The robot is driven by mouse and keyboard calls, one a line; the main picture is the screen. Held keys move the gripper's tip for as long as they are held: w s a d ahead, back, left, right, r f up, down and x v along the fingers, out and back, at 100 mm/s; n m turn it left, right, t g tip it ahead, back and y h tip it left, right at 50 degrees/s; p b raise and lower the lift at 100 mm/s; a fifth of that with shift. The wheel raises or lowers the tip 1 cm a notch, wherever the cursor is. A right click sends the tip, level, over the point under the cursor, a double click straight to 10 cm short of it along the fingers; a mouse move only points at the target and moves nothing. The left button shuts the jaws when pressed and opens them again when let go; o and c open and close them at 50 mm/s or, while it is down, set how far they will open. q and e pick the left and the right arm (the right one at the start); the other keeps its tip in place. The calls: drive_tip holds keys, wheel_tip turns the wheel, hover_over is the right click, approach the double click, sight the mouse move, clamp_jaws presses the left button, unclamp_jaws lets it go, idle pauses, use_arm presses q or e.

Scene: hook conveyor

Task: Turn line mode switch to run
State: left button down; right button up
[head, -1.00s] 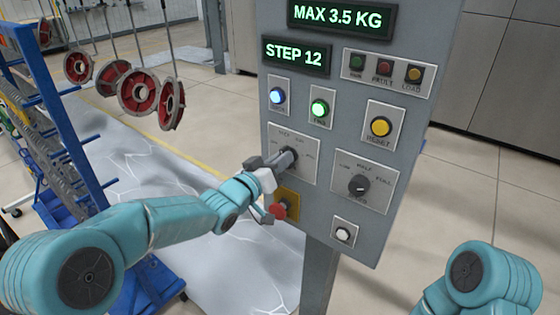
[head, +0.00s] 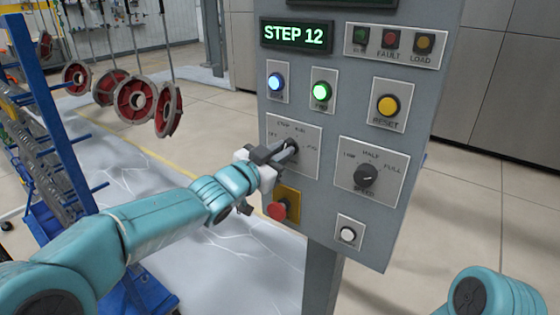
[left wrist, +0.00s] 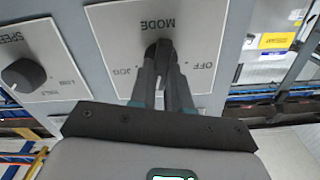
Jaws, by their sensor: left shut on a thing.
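The line mode switch is a dark rotary knob (left wrist: 160,50) on a pale plate (head: 311,165) of the grey control panel (head: 310,205). In the left wrist view the plate (left wrist: 205,40) appears upside down, with MODE, OFF and JOG readable. My left gripper (head: 288,153) reaches the switch from the left and is shut on its knob. In the left wrist view its two fingers (left wrist: 165,75) close around the knob and partly hide it, so I cannot tell exactly which position it points to. My right gripper is out of view.
A red button (head: 278,210) on a yellow plate sits just below my left wrist. A speed knob (head: 366,176) is right of the mode switch. Red wheels (head: 136,97) hang at left, near a blue rack (head: 60,130).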

use_arm(q)
drive_tip(key=shift+m+b, duration=0.45)
drive_tip(key=shift+m, duration=0.35)
drive_tip(key=c, duration=1.1)
unclamp_jaws()
drive_tip(key=b+v, duration=0.3)
drive_tip(key=v, duration=1.3)
drive_tip(key=shift+s, duration=0.25)
